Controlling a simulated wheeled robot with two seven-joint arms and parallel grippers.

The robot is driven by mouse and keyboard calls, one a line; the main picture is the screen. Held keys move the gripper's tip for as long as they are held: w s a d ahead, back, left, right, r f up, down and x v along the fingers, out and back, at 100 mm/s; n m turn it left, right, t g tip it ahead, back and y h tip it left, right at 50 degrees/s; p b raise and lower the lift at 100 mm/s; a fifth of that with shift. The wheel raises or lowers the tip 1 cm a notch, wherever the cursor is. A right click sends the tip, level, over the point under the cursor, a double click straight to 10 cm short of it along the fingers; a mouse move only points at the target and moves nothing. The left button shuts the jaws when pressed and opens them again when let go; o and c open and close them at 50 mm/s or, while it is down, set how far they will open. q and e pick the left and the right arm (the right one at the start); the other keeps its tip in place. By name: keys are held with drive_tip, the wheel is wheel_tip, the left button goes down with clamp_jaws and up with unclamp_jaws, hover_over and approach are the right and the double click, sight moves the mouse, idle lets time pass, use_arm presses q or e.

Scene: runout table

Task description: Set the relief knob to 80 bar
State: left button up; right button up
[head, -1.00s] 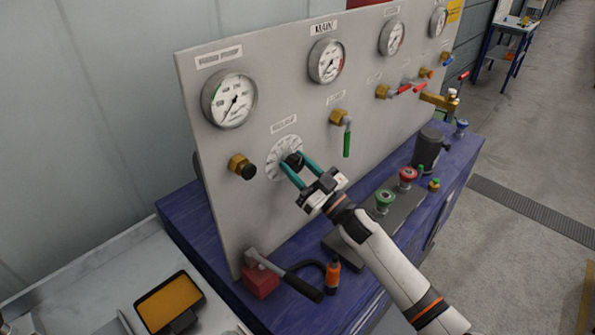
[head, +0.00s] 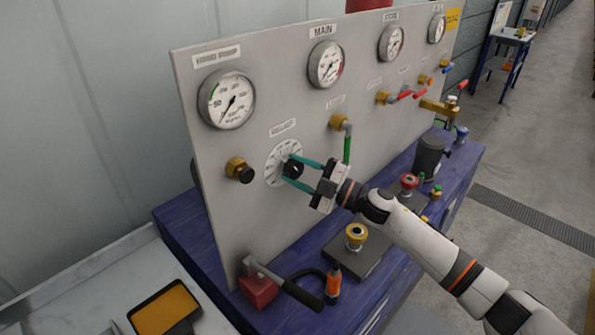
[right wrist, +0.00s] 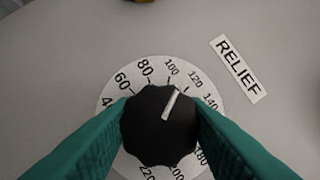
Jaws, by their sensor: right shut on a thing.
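The relief knob (head: 293,169) is a black fluted knob on a round white dial (head: 272,165) on the grey panel. In the right wrist view the knob (right wrist: 158,128) fills the space between my teal fingers, and its white pointer line points up and slightly right, between the 100 and 120 marks. The 80 mark is left of the pointer. A RELIEF label (right wrist: 239,69) is at the upper right. My right gripper (head: 296,171) is shut on the knob, with a finger on each side. The lower dial is partly hidden. My left gripper is not in view.
A brass fitting with a black knob (head: 240,170) is left of the dial, and a green-handled valve (head: 347,146) is to its right. Gauges (head: 227,99) line the panel top. A red-based lever (head: 259,289), an orange bottle (head: 333,282) and a yellow knob (head: 355,236) are below.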

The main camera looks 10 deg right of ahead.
drive_tip(key=n, duration=0.2)
drive_tip(key=n+g+p, duration=0.1)
drive_tip(key=n, duration=0.1)
drive_tip(key=shift+r+g, duration=0.15)
drive_tip(key=shift+g, duration=0.15)
drive_tip(key=n+h+p, duration=0.1)
drive_tip(key=n+p, duration=0.1)
drive_tip(key=n, duration=0.1)
drive_tip(key=shift+n+g+h, duration=0.4)
drive_tip(key=shift+n, duration=0.3)
drive_tip(key=o, duration=1)
